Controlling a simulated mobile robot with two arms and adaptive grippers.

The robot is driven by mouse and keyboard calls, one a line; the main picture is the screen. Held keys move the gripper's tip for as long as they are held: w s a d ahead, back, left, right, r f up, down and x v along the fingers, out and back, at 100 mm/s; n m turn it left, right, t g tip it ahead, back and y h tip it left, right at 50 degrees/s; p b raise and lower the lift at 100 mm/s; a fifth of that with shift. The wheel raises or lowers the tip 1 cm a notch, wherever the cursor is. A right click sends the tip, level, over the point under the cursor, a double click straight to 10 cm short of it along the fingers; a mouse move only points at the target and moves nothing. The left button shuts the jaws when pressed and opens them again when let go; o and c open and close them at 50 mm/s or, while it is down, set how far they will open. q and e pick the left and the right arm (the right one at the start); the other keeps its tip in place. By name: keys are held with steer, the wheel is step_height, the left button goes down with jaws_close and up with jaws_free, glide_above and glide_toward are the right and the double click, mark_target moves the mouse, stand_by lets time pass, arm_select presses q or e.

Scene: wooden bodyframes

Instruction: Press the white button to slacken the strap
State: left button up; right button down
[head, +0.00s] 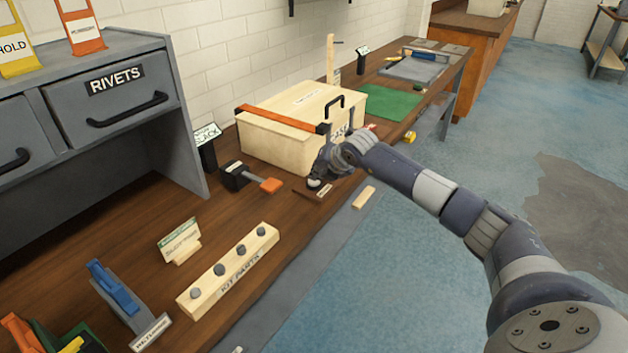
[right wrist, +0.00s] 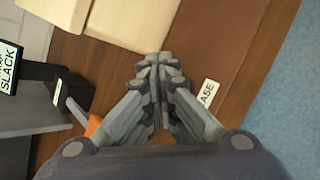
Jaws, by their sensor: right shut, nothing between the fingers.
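A pale wooden case (head: 275,148) stands on the bench with an orange strap (head: 278,117) across its lid. A black block with an orange-tipped lever (head: 240,176) lies in front of it; the block also shows in the right wrist view (right wrist: 74,86). My right gripper (head: 316,183) is low over the bench by the case's near corner. In the right wrist view its fingers (right wrist: 155,60) are shut together and empty. A partly covered label ending in "ASE" (right wrist: 208,93) is just right of them. I cannot make out a white button. My left gripper is out of view.
A "SLACK" sign (head: 206,137) stands left of the case. A KIT PARTS block (head: 229,270) with several pegs and a small green-white sign (head: 180,240) are nearer. A grey RIVETS drawer unit (head: 110,98) stands at left. A green mat (head: 390,103) lies beyond the case.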

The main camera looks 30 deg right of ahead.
stand_by(0.3)
steer(key=shift+r+p, duration=0.5)
steer(key=shift+r, duration=0.5)
steer(key=shift+r, duration=0.1)
step_height(320, 180, up, 5)
steer(key=p, duration=0.2)
steer(key=shift+p, duration=0.35)
